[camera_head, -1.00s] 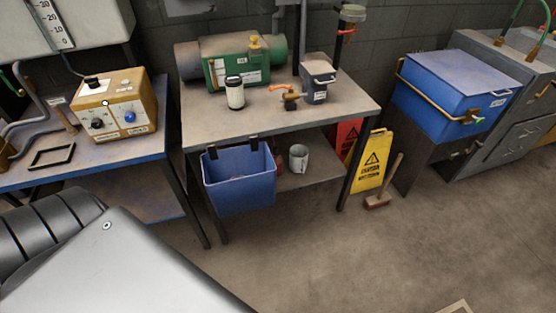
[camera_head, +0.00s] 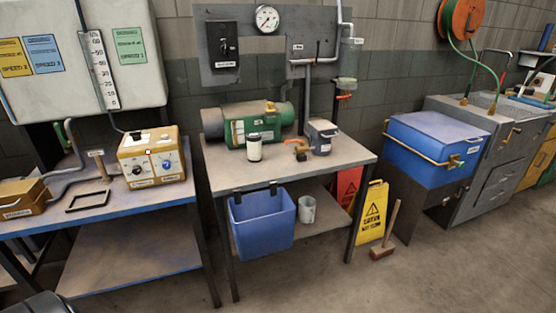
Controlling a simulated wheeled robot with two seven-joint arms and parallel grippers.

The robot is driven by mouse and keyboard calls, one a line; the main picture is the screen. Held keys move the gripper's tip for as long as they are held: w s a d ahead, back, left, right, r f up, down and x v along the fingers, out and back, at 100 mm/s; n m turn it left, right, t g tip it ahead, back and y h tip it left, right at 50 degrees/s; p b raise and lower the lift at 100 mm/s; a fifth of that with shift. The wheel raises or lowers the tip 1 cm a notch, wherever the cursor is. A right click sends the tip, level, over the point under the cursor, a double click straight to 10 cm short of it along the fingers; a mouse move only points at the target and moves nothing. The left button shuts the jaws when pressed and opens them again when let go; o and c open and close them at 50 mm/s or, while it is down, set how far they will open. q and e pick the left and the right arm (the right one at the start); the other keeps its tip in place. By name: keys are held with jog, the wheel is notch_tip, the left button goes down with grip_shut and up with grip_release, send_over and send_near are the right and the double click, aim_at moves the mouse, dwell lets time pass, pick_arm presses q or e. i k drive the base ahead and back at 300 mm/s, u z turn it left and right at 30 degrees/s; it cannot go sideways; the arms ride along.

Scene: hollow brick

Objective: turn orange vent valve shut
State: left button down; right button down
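Two orange valve-like parts show in the head view, and I cannot tell which is the vent valve. One is a small orange handle (camera_head: 344,97) below the clear cylinder (camera_head: 346,84) on the pipework above the middle table. The other is an orange-handled brass fitting (camera_head: 298,146) on the tabletop, beside a small grey-blue container (camera_head: 322,137). Both are too small to tell whether they are open or shut. Neither of my grippers is in view.
The middle table (camera_head: 225,178) also holds a green pump (camera_head: 256,125) and a white canister (camera_head: 254,147). A blue bin (camera_head: 262,222) hangs at its front. A yellow caution sign (camera_head: 372,212) and a broom (camera_head: 385,240) stand right of it. The floor in front is clear.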

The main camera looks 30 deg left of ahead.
aim_at(294, 141)
jog(key=u, duration=0.05)
jog(key=k, duration=0.5)
jog(key=z, duration=0.85)
jog(key=i, duration=1.4)
jog(key=u, duration=0.55)
